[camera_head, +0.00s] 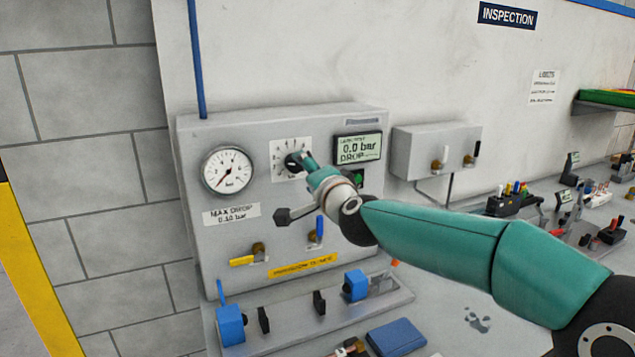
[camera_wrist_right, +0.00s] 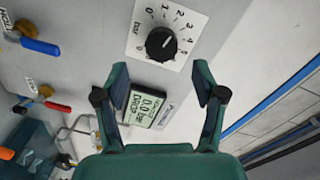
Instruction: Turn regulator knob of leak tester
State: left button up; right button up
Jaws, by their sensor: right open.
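The leak tester (camera_head: 250,190) is a grey box on the bench against the wall. Its black regulator knob (camera_wrist_right: 161,43) sits on a white scale plate (camera_wrist_right: 186,22) marked bar; the knob also shows in the head view (camera_head: 292,162), partly covered by my gripper. The display (camera_head: 358,148) reads 0.0 bar DROP. My right gripper (camera_wrist_right: 158,85) is open and empty, its fingers pointing at the panel. In the right wrist view the knob appears ahead, between and beyond the fingertips; no contact is visible. My left gripper is not in view.
A round gauge (camera_head: 229,170) is left of the knob. Yellow (camera_head: 243,261) and blue (camera_head: 320,228) valve handles lie below. Blue clamps (camera_head: 230,325) stand on the ledge. A smaller grey box (camera_head: 430,148) is mounted to the right, with tools on the bench beyond.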

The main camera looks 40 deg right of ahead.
jog(key=shift+v, duration=2.65)
